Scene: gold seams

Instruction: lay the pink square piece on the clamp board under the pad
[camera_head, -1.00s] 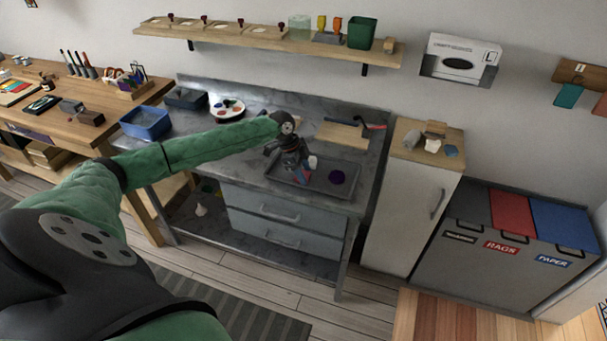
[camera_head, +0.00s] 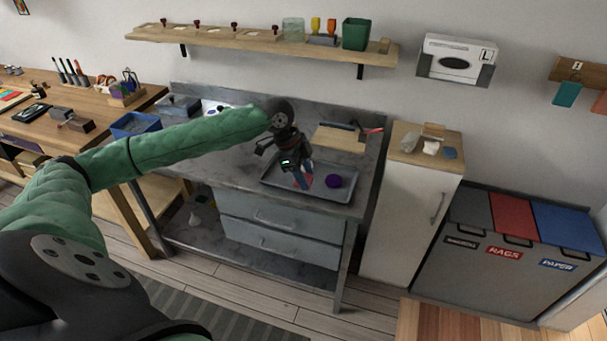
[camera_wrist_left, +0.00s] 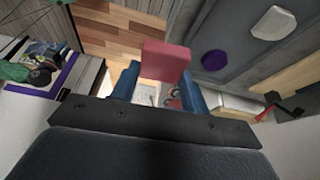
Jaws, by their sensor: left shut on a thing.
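My left gripper (camera_head: 301,176) is over the grey tray on the metal bench. In the wrist view its blue fingers (camera_wrist_left: 160,80) are shut on the pink square piece (camera_wrist_left: 166,60). In the head view only a small reddish patch of the piece (camera_head: 303,183) shows at the fingertips. The clamp board (camera_head: 338,140) is a pale wooden board behind the tray, with a dark bar and a red handle (camera_head: 373,130). It also shows at the right of the wrist view (camera_wrist_left: 302,74). I cannot make out the pad clearly. My right gripper is out of view.
The tray (camera_head: 340,197) holds a purple piece (camera_head: 333,181); a white piece (camera_wrist_left: 273,23) shows in the wrist view. A white cabinet (camera_head: 404,210) stands right of the bench.

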